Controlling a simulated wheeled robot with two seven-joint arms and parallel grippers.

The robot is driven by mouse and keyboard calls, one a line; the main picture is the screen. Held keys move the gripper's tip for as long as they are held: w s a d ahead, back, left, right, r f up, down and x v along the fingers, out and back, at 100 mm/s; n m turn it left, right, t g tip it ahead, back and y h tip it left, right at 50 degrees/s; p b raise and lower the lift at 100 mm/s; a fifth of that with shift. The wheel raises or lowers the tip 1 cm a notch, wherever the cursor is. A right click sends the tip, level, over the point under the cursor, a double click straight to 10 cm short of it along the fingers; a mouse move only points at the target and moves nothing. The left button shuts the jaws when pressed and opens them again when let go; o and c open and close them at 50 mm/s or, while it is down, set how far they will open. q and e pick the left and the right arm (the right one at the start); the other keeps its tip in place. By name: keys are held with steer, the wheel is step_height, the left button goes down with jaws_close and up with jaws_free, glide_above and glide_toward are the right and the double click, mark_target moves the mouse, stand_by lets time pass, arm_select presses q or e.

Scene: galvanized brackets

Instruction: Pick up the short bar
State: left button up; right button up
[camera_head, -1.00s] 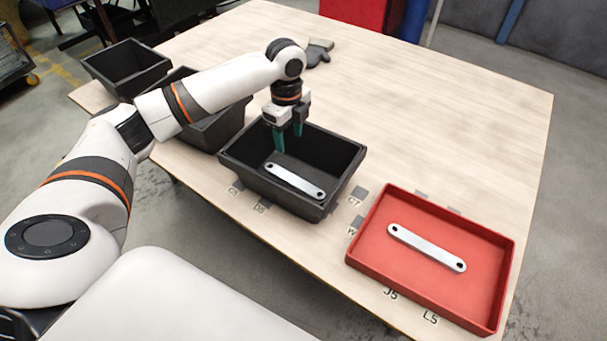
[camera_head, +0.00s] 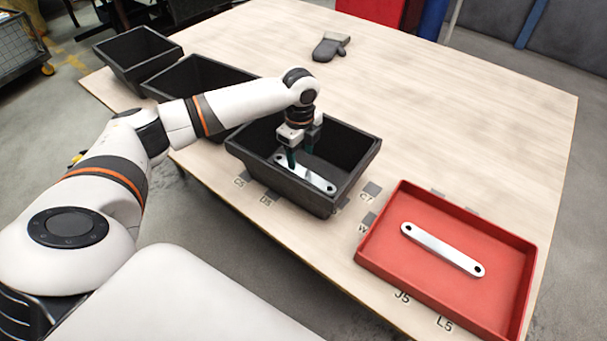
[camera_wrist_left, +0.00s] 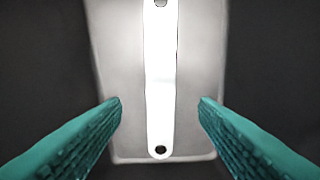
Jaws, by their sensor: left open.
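A short silver bar (camera_head: 315,180) with a hole near each end lies on the floor of the nearest black bin (camera_head: 357,148). My left gripper (camera_head: 300,165) reaches down into that bin, just above the bar. Its teal fingers are open. In the left wrist view the bar (camera_wrist_left: 161,85) runs lengthwise between the two fingers (camera_wrist_left: 160,105), with a clear gap on both sides. A longer-looking silver bar (camera_head: 442,249) lies in the red tray (camera_head: 400,282). My right gripper is not in view.
Two more black bins (camera_head: 140,68) (camera_head: 163,92) stand in a row to the left. A grey glove (camera_head: 331,46) lies at the back of the wooden table (camera_head: 450,110). The bin's walls surround my left fingers.

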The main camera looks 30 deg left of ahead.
mark_target(301, 171)
arm_select(q)
step_height(301, 171, down, 5)
steer(key=shift+d+f, duration=0.1)
steer(key=shift+c, duration=0.5)
